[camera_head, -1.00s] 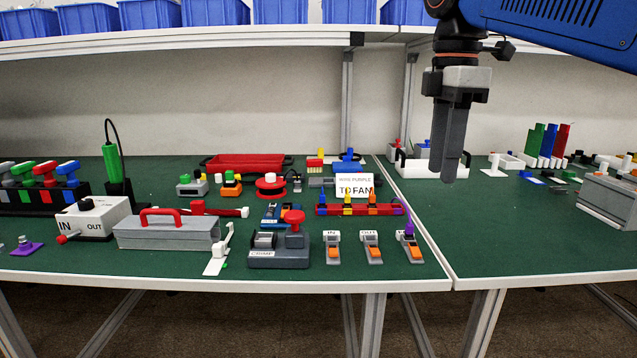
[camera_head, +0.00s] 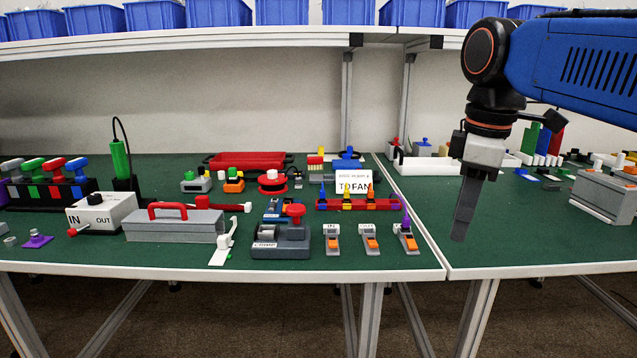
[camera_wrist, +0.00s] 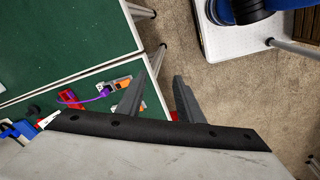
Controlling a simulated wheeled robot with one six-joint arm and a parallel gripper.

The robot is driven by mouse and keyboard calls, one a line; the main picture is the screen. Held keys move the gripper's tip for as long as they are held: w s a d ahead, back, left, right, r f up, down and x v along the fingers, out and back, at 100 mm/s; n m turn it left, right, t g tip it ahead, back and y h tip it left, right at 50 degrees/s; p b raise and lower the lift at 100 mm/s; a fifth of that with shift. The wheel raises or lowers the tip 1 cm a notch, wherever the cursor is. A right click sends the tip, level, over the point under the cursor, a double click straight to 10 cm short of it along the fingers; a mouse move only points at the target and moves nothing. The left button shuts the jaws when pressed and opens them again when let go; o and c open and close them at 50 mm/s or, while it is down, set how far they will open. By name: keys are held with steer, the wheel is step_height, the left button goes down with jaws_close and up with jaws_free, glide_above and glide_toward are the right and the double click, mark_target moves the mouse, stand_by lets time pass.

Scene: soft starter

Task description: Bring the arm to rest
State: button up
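My gripper (camera_head: 458,236) hangs at the end of my blue arm on the right of the head view. It points down and tilts slightly, in front of the right-hand table. In the wrist view its two fingers (camera_wrist: 161,78) stand apart with nothing between them, so it is open and empty. Beyond the fingers the wrist view shows the table edges and the floor. The head view shows the fingers overlapped, so their gap is hidden there.
Connectors with orange levers (camera_head: 370,241) stand near the left table's front edge, one with a purple plug (camera_head: 406,220). A grey crimp device (camera_head: 281,244) is left of them. A grey box (camera_head: 605,196) stands right of my gripper. A white tray (camera_head: 430,164) lies behind it.

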steer(key=s+d+f+m+t, duration=0.1)
steer(key=s+f+m, duration=0.2)
steer(key=f, duration=0.5)
steer(key=s+d+f+m+t, duration=0.1)
steer(key=s+f+m, duration=0.3)
steer(key=f, duration=0.4)
steer(key=s+d+f+m+t, duration=0.1)
steer(key=s+d+f+m, duration=0.2)
steer(key=f+m, duration=0.2)
step_height(320, 180, down, 3)
steer(key=shift+s+f, duration=0.2)
steer(key=shift+s, duration=0.05)
